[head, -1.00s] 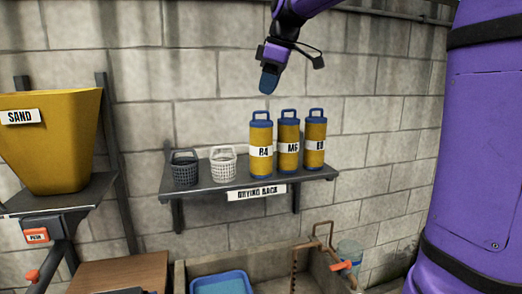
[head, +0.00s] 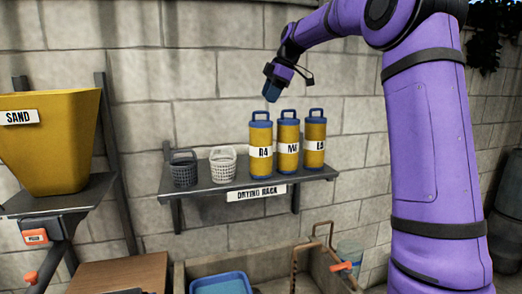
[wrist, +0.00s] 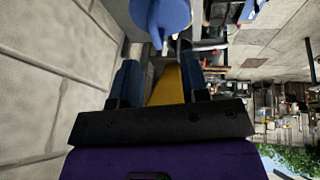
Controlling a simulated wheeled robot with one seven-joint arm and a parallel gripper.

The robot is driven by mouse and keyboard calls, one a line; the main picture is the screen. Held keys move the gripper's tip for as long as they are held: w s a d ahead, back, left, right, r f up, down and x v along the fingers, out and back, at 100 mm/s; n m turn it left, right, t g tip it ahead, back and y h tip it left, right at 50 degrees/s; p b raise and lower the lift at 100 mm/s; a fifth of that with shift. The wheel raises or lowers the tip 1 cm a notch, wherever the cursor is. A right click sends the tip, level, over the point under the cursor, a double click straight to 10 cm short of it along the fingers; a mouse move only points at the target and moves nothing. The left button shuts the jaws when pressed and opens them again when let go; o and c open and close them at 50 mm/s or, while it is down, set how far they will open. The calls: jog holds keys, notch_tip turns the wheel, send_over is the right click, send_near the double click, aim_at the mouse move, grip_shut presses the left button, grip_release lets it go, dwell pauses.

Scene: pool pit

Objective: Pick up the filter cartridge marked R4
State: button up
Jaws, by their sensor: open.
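The R4 filter cartridge (head: 261,135) stands upright on the drying rack (head: 230,178). It is yellow with a blue cap, a blue loop handle and a white R4 label, and is the leftmost of three similar cartridges. My gripper (head: 271,96) is just above its handle in the head view, pointing down, apart from it in the picture; the depth gap is unclear. In the wrist view my gripper (wrist: 163,78) has its two fingers spread. A blue round cap (wrist: 160,14) shows beyond the fingers and a yellow surface (wrist: 171,85) between them; I cannot tell which cartridge they belong to.
Two other cartridges (head: 288,135) (head: 314,138) stand close to the right of R4. A dark basket (head: 184,172) and a white basket (head: 223,167) are to its left. A block wall (head: 210,110) is behind the rack. A yellow SAND hopper (head: 50,150) is at far left.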

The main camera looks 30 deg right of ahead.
jog(key=shift+w+x, duration=0.15)
jog(key=shift+x, duration=1.2)
jog(key=shift+w+x, duration=0.1)
jog(key=shift+x, duration=1.25)
jog(key=shift+r, duration=0.1)
grip_shut()
